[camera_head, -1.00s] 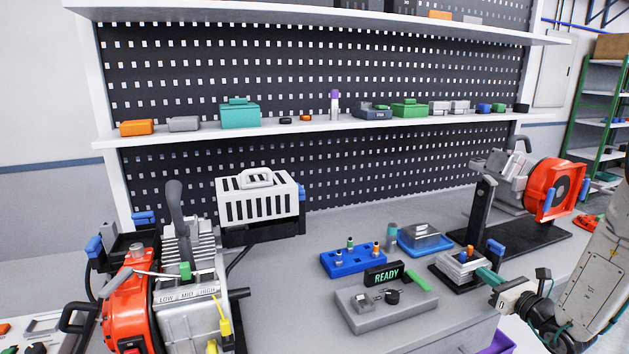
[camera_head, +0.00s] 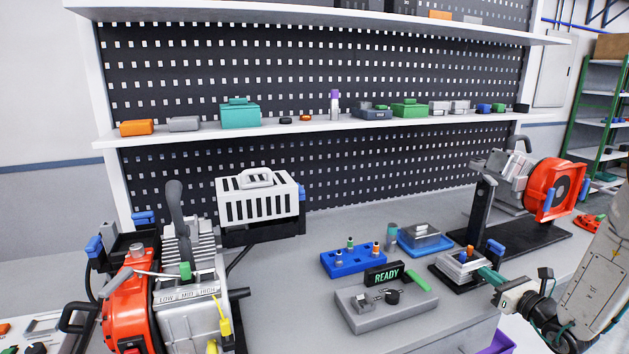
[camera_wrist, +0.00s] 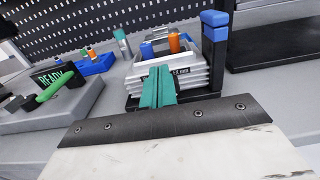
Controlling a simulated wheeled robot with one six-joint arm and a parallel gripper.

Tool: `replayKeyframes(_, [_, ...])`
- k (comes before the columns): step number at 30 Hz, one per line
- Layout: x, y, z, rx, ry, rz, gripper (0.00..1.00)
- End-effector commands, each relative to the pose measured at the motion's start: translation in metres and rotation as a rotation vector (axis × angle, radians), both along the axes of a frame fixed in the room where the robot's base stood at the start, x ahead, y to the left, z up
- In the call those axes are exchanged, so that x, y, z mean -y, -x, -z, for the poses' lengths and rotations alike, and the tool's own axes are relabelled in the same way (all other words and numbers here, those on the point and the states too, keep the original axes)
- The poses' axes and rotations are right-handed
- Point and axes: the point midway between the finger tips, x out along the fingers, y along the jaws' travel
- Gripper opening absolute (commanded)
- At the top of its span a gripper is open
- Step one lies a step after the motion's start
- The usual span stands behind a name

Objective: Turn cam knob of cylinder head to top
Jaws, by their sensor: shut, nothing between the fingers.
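A small grey block with stepped, fin-like sides, likely the cylinder head, sits on a dark base; its wall shows in the wrist view (camera_wrist: 192,76) and right of centre in the head view (camera_head: 452,267). An orange knob-like part (camera_wrist: 174,43) and blue parts stand inside its top. I cannot tell which part is the cam knob or where it points. My gripper (camera_wrist: 158,74) has teal fingers closed together and empty, at the block's near side. In the head view my gripper (camera_head: 482,271) reaches in from the right. I cannot tell whether the fingertips touch the block.
A blue-topped post (camera_wrist: 215,28) stands close right of the block. Left are a grey READY fixture (camera_head: 372,315), a blue peg tray (camera_head: 345,265) and a clear-lidded box (camera_head: 425,240). A large red-and-grey machine (camera_head: 130,305) fills the left; a red reel (camera_head: 545,187) stands right.

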Motion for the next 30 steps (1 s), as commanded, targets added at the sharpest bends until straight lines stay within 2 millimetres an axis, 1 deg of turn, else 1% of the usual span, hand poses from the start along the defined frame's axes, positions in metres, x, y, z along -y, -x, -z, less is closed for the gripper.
replayKeyframes(15, [0.014,-0.005,0.002,0.001,0.0,0.001,0.0])
replayKeyframes(30, [0.015,-0.005,0.003,-0.002,0.0,0.0,0.0])
